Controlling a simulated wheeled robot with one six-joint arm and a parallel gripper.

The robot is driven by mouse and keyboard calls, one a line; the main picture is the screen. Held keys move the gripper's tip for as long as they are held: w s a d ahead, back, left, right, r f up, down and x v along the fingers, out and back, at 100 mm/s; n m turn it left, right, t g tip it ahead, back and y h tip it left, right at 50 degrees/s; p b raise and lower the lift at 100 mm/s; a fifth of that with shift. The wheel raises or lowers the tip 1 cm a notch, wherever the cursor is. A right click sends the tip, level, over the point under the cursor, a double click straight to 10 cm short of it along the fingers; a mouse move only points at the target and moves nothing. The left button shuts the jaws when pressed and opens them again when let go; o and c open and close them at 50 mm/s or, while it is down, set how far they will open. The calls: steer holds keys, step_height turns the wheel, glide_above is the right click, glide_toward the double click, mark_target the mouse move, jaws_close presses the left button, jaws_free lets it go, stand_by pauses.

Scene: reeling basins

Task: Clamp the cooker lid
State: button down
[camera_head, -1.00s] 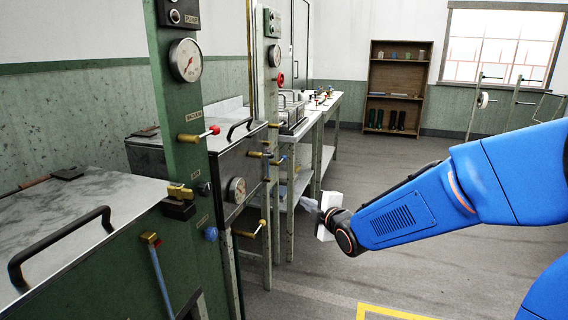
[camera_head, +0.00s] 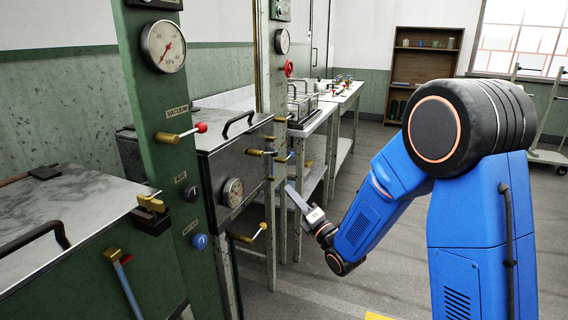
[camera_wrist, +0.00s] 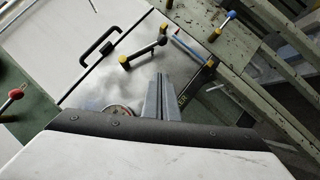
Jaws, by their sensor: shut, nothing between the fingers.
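The steel cooker (camera_head: 212,165) stands behind the green column in the head view. Its lid has a black bar handle (camera_head: 238,123), also seen in the wrist view (camera_wrist: 100,46). A round gauge (camera_head: 232,192) is on the front face. My gripper (camera_head: 292,192) is shut and empty, in front and right of the cooker, apart from the lever. In the wrist view the fingers (camera_wrist: 158,92) point toward the cooker.
The green column (camera_head: 165,130) carries a pressure gauge, a red-knobbed valve (camera_head: 188,133) and other knobs. A nearer steel-topped unit (camera_head: 75,215) with a brass latch (camera_head: 150,208) is at left. Workbenches (camera_head: 330,110) stand behind the cooker.

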stand_by(0.4)
steer(key=w+d+r+x, duration=0.1)
steer(key=d+x, duration=0.1)
steer(key=x, duration=1.1)
steer(key=shift+r, duration=0.2)
steer(key=shift+w+d, duration=0.2)
